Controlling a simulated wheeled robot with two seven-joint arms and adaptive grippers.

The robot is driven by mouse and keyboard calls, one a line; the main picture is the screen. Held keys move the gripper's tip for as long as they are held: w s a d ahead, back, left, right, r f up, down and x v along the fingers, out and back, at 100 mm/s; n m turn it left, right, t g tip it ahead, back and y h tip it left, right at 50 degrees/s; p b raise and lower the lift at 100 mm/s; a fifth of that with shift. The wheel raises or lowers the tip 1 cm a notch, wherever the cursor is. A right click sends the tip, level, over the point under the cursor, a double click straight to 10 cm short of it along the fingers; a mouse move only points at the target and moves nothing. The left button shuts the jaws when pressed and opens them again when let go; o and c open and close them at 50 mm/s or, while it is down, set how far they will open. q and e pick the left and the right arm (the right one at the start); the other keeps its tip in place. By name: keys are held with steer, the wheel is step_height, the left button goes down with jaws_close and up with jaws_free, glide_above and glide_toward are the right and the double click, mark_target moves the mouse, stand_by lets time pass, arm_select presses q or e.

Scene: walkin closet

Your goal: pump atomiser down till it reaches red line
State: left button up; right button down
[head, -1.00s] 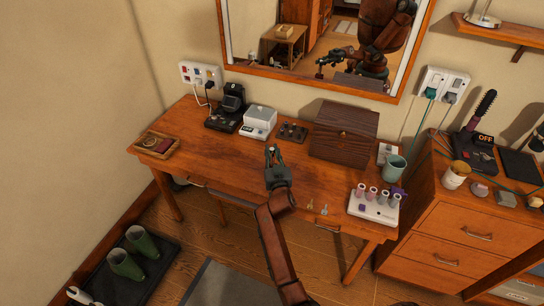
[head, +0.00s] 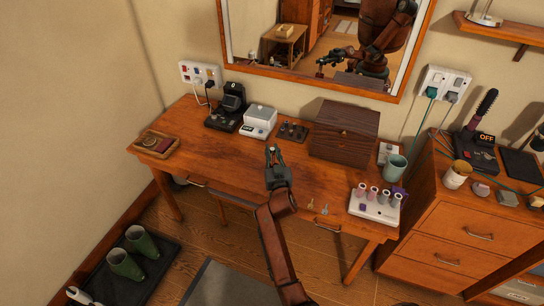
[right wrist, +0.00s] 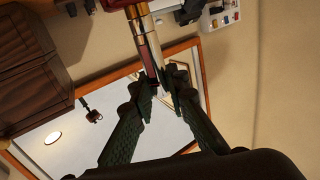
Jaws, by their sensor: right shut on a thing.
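My right gripper (head: 274,155) is over the middle of the wooden dressing table, its arm reaching up from the bottom of the head view. In the right wrist view my right gripper (right wrist: 165,84) is shut on a slim cylinder, which looks like the atomiser (right wrist: 144,38). The atomiser has silver and gold-coloured bands and a dark red end at the top edge of that view. A reddish patch shows low on its side near the fingertips; I cannot tell if this is the red line. In the head view the atomiser is mostly hidden by the gripper. My left gripper is not in view.
The dressing table (head: 232,163) carries a dark wooden box (head: 343,137), a white device (head: 258,122), a black stand (head: 226,107), a small tray (head: 156,144), a teal cup (head: 395,168) and a white rack of small bottles (head: 374,207). A mirror (head: 300,45) hangs behind.

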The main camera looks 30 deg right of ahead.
steer(key=shift+f, duration=0.35)
arm_select(q)
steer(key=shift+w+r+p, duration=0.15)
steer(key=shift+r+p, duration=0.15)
steer(key=shift+p, duration=0.05)
arm_select(e)
steer(key=shift+r, duration=0.6)
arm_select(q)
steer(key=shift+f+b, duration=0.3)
arm_select(e)
steer(key=shift+f, duration=0.6)
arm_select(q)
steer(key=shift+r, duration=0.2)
arm_select(e)
steer(key=shift+r, duration=0.2)
arm_select(q)
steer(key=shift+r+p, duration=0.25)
steer(key=shift+p, duration=0.25)
arm_select(e)
steer(key=shift+r, duration=0.65)
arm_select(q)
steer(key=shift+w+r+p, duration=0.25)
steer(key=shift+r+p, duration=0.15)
arm_select(e)
steer(key=shift+r, duration=0.35)
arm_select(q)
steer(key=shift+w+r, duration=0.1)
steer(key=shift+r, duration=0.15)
arm_select(e)
steer(key=shift+r, duration=0.35)
